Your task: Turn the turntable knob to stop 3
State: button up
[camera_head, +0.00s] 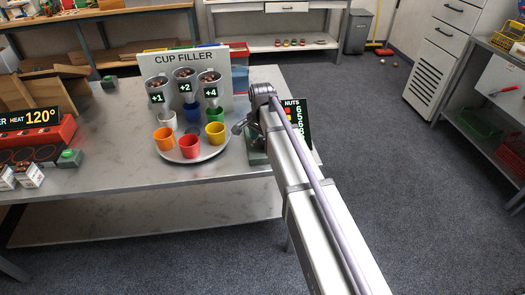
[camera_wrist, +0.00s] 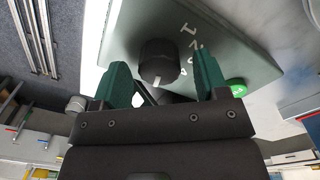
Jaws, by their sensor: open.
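The turntable knob (camera_wrist: 158,52) is dark and round with a white pointer mark, on a grey-green panel (camera_wrist: 125,30) with white numerals beside it. The numerals are partly hidden and appear tilted; I cannot tell which stop the pointer faces. My gripper (camera_wrist: 161,64) is open, its two green fingers apart on either side of the knob, with no clear contact. In the head view my arm hides most of the knob box (camera_head: 257,157). The round turntable (camera_head: 190,155) carries several coloured cups, with the red cup (camera_head: 189,147) at the front.
The cup filler board (camera_head: 183,57) with +1, +2 and +4 hoppers stands behind the turntable. A nuts sign (camera_head: 295,120) stands right of the box, partly behind my arm. A red heater (camera_head: 40,140) is at the left. A green button (camera_wrist: 236,88) is beside the right finger.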

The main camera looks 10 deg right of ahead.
jog(key=shift+f, duration=0.2)
jog(key=shift+c, duration=0.5)
jog(key=c, duration=0.8)
